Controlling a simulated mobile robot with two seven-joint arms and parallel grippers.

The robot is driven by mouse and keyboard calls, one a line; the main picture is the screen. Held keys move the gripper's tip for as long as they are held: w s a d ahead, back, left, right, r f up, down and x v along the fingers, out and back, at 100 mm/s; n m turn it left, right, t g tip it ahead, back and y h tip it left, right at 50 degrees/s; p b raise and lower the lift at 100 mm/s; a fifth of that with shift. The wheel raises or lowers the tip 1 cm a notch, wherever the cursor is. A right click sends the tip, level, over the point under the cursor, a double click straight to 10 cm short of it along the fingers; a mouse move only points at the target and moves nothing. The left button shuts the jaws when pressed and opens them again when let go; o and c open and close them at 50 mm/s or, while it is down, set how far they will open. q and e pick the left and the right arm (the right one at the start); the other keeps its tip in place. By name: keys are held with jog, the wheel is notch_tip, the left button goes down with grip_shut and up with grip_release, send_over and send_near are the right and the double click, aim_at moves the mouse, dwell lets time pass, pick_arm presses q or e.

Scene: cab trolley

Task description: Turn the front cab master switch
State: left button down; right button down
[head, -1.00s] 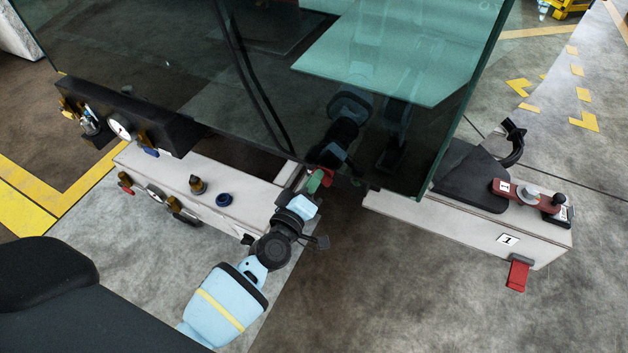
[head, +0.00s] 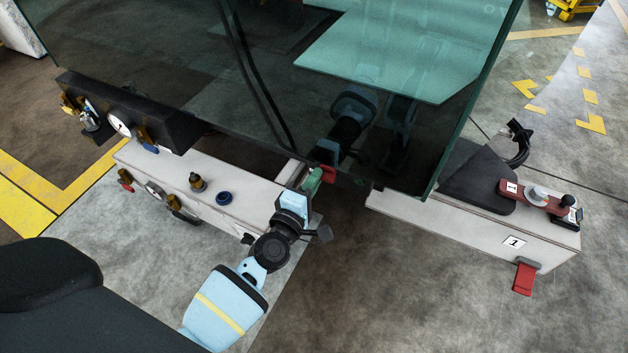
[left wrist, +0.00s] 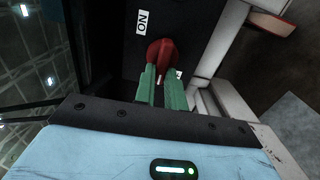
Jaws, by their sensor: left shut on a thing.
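The master switch has a red handle (left wrist: 160,52) on a dark panel in the left wrist view. A white "ON" label (left wrist: 142,22) sits above it, and a second label beside the fingers is mostly covered. My left gripper (left wrist: 160,80) has green fingers, one on each side of the red handle, and is shut on it. In the head view the left gripper (head: 313,181) reaches under the lower edge of the glass, and a bit of the red handle (head: 328,174) shows at its tips. My right gripper is not in view.
A large glass pane (head: 270,70) stands close above the left gripper. A white console with gauges and knobs (head: 245,212) is left of the wrist. A white console (head: 460,228) with a red lever stands to the right. Between them is open floor.

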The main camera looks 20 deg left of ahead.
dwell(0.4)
pick_arm(q)
jog(key=c, duration=1.5)
grip_release()
jog(key=shift+o, duration=0.2)
jog(key=s+p, duration=0.1)
jog(key=s, duration=0.7)
jog(key=shift+a, duration=0.1)
